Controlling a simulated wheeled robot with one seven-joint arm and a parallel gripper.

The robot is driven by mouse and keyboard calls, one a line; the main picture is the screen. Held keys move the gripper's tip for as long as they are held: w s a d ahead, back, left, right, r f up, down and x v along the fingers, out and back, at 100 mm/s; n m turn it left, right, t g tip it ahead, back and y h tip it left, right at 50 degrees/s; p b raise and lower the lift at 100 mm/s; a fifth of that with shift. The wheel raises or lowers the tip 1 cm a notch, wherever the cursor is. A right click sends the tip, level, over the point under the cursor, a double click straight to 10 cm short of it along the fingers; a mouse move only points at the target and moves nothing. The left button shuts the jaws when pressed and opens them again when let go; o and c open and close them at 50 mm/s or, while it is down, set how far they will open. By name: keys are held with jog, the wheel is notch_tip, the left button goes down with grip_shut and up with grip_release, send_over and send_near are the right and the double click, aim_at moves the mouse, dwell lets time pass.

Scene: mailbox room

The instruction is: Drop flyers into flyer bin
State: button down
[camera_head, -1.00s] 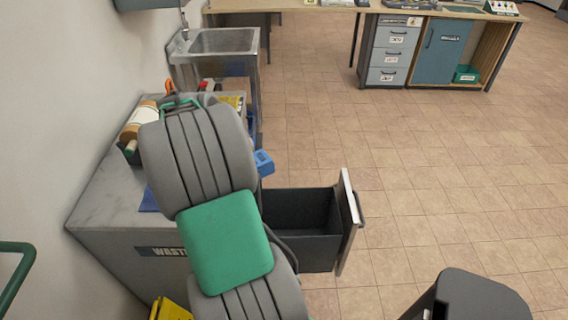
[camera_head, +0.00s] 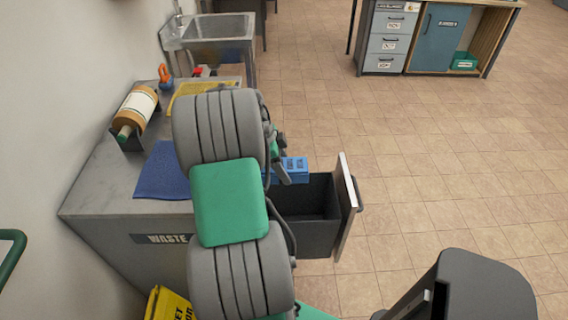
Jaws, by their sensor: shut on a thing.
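The pull-out bin (camera_head: 305,235) is a dark open-topped box in an open drawer on the right side of the cabinet labelled WASTE. My gripper (camera_head: 282,168) is partly hidden behind my arm, over the left back part of this bin. It is shut on a small blue item (camera_head: 294,165), which sticks out to the right of my arm above the bin's back edge. I cannot tell from its shape whether this item is a stack of flyers. The left part of the bin's inside is hidden by my arm.
The cabinet (camera_head: 110,190) carries a blue mat, a brown roll on a holder (camera_head: 136,108) and a yellow item (camera_head: 205,88). The drawer front (camera_head: 345,210) stands out to the right. A sink (camera_head: 212,28) is behind.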

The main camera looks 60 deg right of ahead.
jog(key=shift+r, duration=0.1)
jog(key=shift+c, duration=1.2)
grip_release()
jog(key=v, duration=0.7)
jog(key=shift+w+a+r, duration=0.15)
jog(key=shift+r, duration=0.2)
